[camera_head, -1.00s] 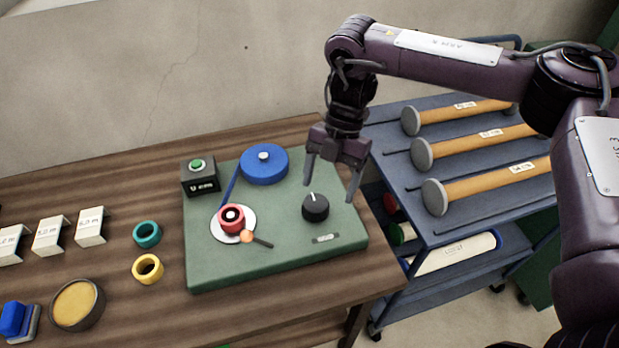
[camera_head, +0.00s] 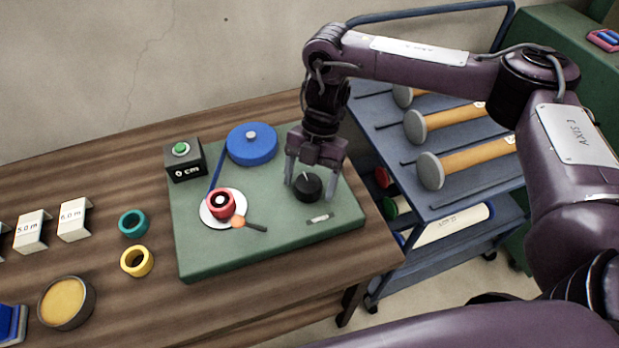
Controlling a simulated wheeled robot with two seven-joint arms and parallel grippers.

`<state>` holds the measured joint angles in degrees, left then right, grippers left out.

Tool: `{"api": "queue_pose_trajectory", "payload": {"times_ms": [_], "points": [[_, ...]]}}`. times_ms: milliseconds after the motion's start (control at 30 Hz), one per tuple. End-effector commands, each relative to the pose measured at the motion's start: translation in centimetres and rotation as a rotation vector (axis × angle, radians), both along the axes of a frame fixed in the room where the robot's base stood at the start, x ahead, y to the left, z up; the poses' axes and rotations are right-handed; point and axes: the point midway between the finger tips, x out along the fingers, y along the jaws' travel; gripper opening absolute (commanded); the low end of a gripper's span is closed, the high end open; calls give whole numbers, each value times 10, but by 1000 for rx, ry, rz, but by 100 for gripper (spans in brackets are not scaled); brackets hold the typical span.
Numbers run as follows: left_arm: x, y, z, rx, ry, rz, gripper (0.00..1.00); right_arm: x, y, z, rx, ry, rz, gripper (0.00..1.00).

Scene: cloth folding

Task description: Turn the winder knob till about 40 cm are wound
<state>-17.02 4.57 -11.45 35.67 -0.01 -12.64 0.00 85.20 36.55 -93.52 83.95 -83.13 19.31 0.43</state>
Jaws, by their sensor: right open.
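The black winder knob (camera_head: 308,188) with a white mark stands on the right of the green winder base (camera_head: 225,252). My right gripper (camera_head: 311,191) is open, pointing down, with its fingers on either side of the knob; I cannot tell whether they touch it. A blue ribbon runs from the blue reel (camera_head: 252,145) to the red spool (camera_head: 221,204) on a white disc with an orange-knobbed crank (camera_head: 240,222). The counter box (camera_head: 185,161) with a green button reads 0 cm. My left gripper is not in view.
Teal (camera_head: 132,223) and yellow (camera_head: 137,261) rings, a round bowl (camera_head: 66,302) and label cards (camera_head: 74,219) lie left of the base.

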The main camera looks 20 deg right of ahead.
Motion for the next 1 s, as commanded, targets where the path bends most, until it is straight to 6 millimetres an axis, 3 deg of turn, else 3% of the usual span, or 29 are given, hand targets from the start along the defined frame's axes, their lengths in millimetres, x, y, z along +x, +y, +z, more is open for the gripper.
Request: {"api": "queue_pose_trajectory", "payload": {"times_ms": [167, 500, 767, 1000], "points": [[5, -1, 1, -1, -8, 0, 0, 0, 0, 0, 0, 0, 0, 72], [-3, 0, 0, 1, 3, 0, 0, 0, 0, 0, 0, 0, 0, 31], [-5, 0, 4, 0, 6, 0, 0, 0, 0, 1, 2, 2, -32, 31], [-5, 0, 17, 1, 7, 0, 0, -2, -1, 3, 3, 3, -162, 31]]}}
